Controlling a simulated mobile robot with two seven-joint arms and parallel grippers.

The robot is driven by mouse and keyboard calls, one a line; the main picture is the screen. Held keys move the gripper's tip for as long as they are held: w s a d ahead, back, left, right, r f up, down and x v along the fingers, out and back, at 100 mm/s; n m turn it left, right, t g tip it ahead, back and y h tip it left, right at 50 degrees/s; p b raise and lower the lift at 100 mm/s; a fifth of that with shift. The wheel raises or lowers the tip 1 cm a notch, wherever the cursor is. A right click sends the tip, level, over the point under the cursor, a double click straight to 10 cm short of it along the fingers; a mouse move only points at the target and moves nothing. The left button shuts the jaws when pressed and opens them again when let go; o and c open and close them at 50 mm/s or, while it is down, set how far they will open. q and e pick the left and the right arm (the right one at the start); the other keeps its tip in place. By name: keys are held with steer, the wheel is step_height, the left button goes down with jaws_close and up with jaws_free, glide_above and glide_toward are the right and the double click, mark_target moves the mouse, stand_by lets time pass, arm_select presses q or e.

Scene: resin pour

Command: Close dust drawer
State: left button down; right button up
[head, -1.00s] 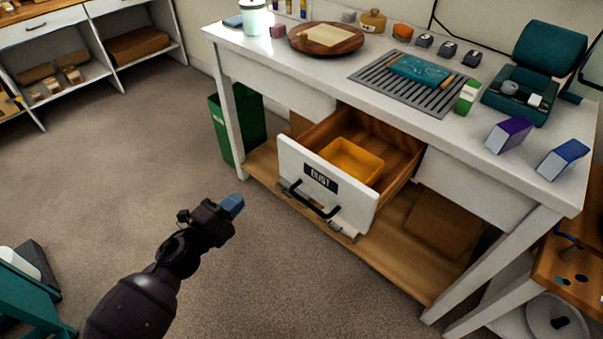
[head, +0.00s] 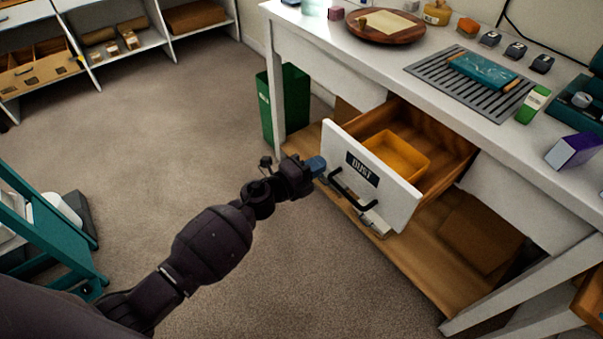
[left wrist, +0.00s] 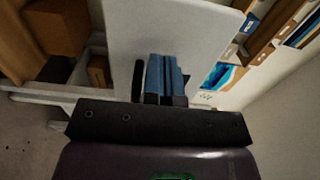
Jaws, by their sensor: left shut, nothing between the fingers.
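The dust drawer (head: 398,204) stands open, pulled out from under the white workbench. It has a white front with a dark "DUST" label (head: 362,169) and a black bar handle (head: 352,193). A yellow-orange bin (head: 397,156) sits inside it. My left gripper (head: 317,166) is shut and empty, its blue fingertips at the left end of the drawer front, near the handle. In the left wrist view the blue fingers (left wrist: 166,78) point at the white drawer front (left wrist: 190,30); whether they touch it I cannot tell. My right gripper is not in view.
The white workbench (head: 380,60) holds a round wooden board, a grey slatted mat (head: 478,92) and small boxes. A green bin (head: 283,100) stands by its left leg. A wooden lower shelf (head: 430,268) lies below the drawer.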

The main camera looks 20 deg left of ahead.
arm_select(q)
steer(key=shift+x, duration=1)
steer(key=shift+w+d, duration=0.25)
steer(key=shift+w, duration=0.05)
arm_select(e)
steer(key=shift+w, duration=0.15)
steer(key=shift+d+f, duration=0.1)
